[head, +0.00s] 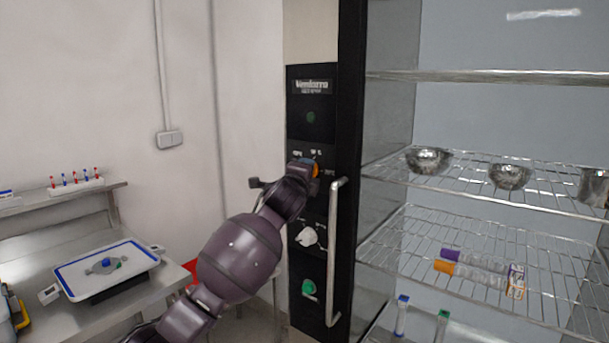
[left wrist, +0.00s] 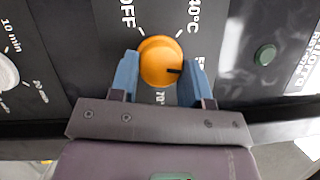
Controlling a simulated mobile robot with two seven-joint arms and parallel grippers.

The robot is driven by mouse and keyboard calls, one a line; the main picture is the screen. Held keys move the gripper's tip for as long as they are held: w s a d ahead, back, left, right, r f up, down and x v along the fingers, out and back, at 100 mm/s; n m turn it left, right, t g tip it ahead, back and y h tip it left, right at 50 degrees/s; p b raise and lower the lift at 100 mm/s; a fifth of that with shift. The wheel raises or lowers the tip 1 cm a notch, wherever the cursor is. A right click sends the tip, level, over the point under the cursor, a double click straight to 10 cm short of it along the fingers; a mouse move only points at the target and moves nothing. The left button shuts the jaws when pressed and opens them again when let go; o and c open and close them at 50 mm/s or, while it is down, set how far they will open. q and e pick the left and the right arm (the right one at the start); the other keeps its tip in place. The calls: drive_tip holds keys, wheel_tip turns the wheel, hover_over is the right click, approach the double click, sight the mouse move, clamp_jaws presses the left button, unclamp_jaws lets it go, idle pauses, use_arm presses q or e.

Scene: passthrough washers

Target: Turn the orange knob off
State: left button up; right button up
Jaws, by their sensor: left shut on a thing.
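The orange knob (left wrist: 161,62) sits on the black control panel (head: 311,131) of the tall cabinet. In the left wrist view its dark pointer line points to the right in the picture, away from the OFF label (left wrist: 127,14) at its upper left. My left gripper (left wrist: 163,78) has one blue-grey finger on each side of the knob and is shut on it. In the head view the knob (head: 316,170) is partly hidden behind my left gripper (head: 309,172). My right gripper is in neither view.
A white timer knob (head: 307,237) and a green button (head: 308,288) lie lower on the panel. A vertical metal handle (head: 335,250) stands just right of it. Wire shelves (head: 480,180) hold metal bowls and tubes. A steel bench (head: 130,300) with a tray is at left.

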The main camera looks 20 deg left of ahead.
use_arm(q)
drive_tip(key=n, duration=0.1)
drive_tip(key=n+g, duration=0.1)
drive_tip(key=n, duration=0.1)
drive_tip(key=shift+r+n, duration=0.2)
drive_tip(key=shift+n, duration=0.1)
drive_tip(key=n+g+h, duration=0.2)
drive_tip(key=n, duration=0.3)
drive_tip(key=n+g+h, duration=0.2)
drive_tip(key=n+h, duration=0.1)
drive_tip(key=n, duration=0.2)
drive_tip(key=a+n+g+h, duration=0.1)
drive_tip(key=n+h, duration=0.2)
drive_tip(key=n, duration=0.3)
drive_tip(key=shift+w+a+r+g, duration=0.1)
drive_tip(key=shift+w+r+g, duration=0.15)
drive_tip(key=shift+g, duration=0.15)
idle(0.4)
drive_tip(key=o, duration=0.9)
